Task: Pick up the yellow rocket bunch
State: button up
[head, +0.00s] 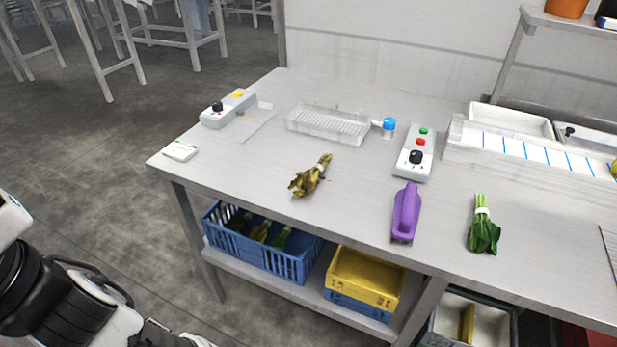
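The yellow rocket bunch (309,178) lies on the grey metal table, left of its middle. Its leaves are yellow-brown and point toward the front left. A pale band wraps its stems, which point to the back right. A green leafy bunch (483,228) with a pale band lies farther right on the same table. My arm shows at the lower left, beside the table and apart from both bunches. My gripper is not in view.
A clear tray (328,123) stands behind the yellow bunch. A purple handled tool (405,212) and a grey control box (415,153) lie to its right. Another control box (229,107) and a small white device (180,151) are left. A blue crate (293,267) sits on the lower shelf.

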aim_at(306, 184)
jog(key=i+j+z, duration=0.2)
jog(key=i+z, duration=0.15)
jog(key=i+j+z, duration=0.4)
jog(key=i+l, duration=0.05)
